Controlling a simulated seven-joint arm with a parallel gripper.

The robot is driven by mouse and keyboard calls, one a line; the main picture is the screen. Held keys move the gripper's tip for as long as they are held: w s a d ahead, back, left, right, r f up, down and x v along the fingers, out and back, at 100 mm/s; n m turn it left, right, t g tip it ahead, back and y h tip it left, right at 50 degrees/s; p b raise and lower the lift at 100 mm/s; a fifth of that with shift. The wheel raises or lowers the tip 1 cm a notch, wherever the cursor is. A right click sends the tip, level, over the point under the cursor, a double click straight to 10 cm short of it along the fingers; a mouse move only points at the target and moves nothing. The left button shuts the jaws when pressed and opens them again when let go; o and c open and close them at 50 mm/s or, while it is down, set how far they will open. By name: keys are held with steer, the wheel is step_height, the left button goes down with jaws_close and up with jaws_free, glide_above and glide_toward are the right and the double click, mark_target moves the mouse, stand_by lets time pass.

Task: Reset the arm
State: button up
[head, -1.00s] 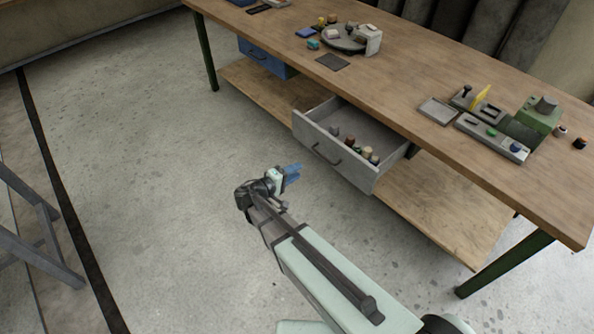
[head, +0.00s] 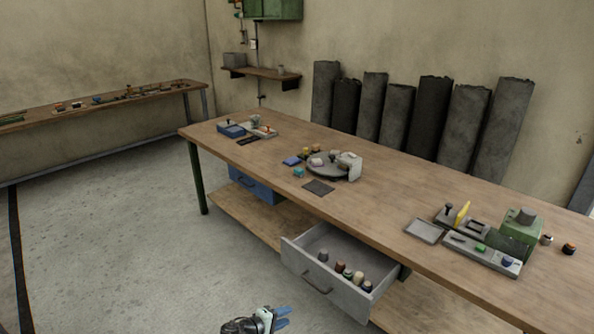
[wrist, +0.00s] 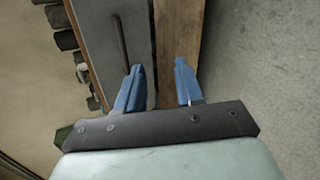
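My gripper (head: 283,316) shows at the bottom edge of the head view, with blue fingers, in front of the workbench and below the open drawer. In the wrist view my gripper (wrist: 160,88) has its two blue fingers apart with nothing between them. The grey drawer front (wrist: 108,40) with its dark handle lies beyond the fingers, beside a strip of wood. Most of my arm is outside the head view.
The grey drawer (head: 325,280) stands pulled out, with several small bottles inside. The wooden workbench (head: 385,195) carries a turntable (head: 328,170), a green machine (head: 515,230) and trays. Dark sheet rolls (head: 430,120) lean on the wall. Floor (head: 120,250) at left is clear.

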steer(key=s+d+f+m+g+y, duration=0.1)
steer(key=s+f+g+y, duration=0.1)
steer(key=s+f+g, duration=0.35)
steer(key=s+d+f+m+g+y, duration=0.1)
steer(key=s+d+f+g+y, duration=0.15)
steer(key=s+f, duration=0.6)
steer(key=s+d+f+m+g+y, duration=0.2)
steer(key=s+d+f+m+g, duration=0.1)
steer(key=s+d, duration=0.6)
steer(key=s+d+f+m+g+y, duration=0.3)
steer(key=s+d, duration=0.6)
steer(key=s, duration=0.6)
steer(key=shift+s+f+m+g, duration=0.2)
steer(key=shift+s+m+g, duration=0.1)
steer(key=shift+m+g, duration=0.65)
steer(key=shift+d, duration=0.1)
